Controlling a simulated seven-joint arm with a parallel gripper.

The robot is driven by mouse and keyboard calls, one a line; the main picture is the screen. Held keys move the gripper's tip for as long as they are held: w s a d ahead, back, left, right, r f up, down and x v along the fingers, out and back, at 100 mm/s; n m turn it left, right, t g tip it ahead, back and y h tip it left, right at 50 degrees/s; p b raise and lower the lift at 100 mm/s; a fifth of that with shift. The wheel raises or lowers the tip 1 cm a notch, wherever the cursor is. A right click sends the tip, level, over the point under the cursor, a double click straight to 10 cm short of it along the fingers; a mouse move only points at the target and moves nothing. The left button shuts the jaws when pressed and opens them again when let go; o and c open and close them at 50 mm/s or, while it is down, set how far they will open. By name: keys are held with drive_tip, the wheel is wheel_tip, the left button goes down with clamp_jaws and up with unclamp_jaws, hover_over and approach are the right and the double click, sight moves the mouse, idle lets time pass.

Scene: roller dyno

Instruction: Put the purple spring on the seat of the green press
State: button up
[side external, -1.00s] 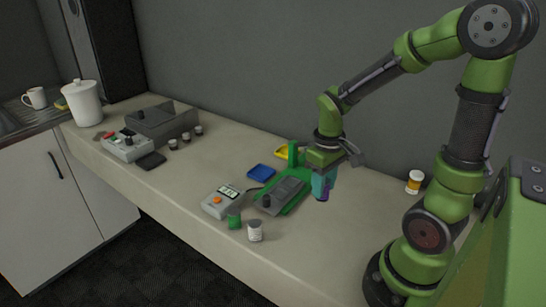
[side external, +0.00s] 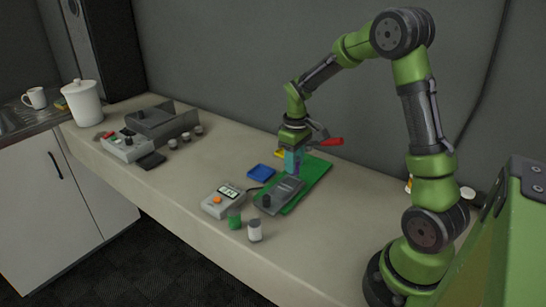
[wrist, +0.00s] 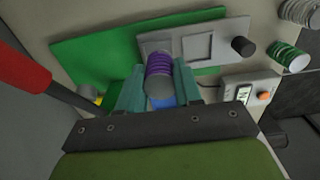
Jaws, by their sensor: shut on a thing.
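My gripper (side external: 293,162) has its teal fingers shut on the purple spring (wrist: 159,66). In the wrist view the spring's purple coils and pale end show between the fingertips. In the side view it is mostly hidden by the fingers. The green press has a green base (side external: 312,178), also in the wrist view (wrist: 85,52), and a red-handled lever (side external: 329,142). A grey plate (side external: 272,200) with a dark knob lies on the base. In the wrist view a square outline (wrist: 198,47) on this plate is right of the spring. I cannot tell whether the spring touches anything.
A readout box (side external: 222,199) with an orange button stands left of the press. A green spring (side external: 234,218) and a white-grey spring (side external: 254,230) stand in front. A blue tray (side external: 262,172) lies behind the box. A grey press (side external: 160,121) is farther left. The front right counter is clear.

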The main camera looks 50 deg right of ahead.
drive_tip(key=f, duration=0.1)
drive_tip(key=w+f, duration=0.1)
drive_tip(key=shift+d+f, duration=0.2)
drive_tip(key=shift+f, duration=0.6)
drive_tip(key=shift+f, duration=0.2)
drive_tip(key=o, duration=1.1)
drive_tip(key=shift+c, duration=0.2)
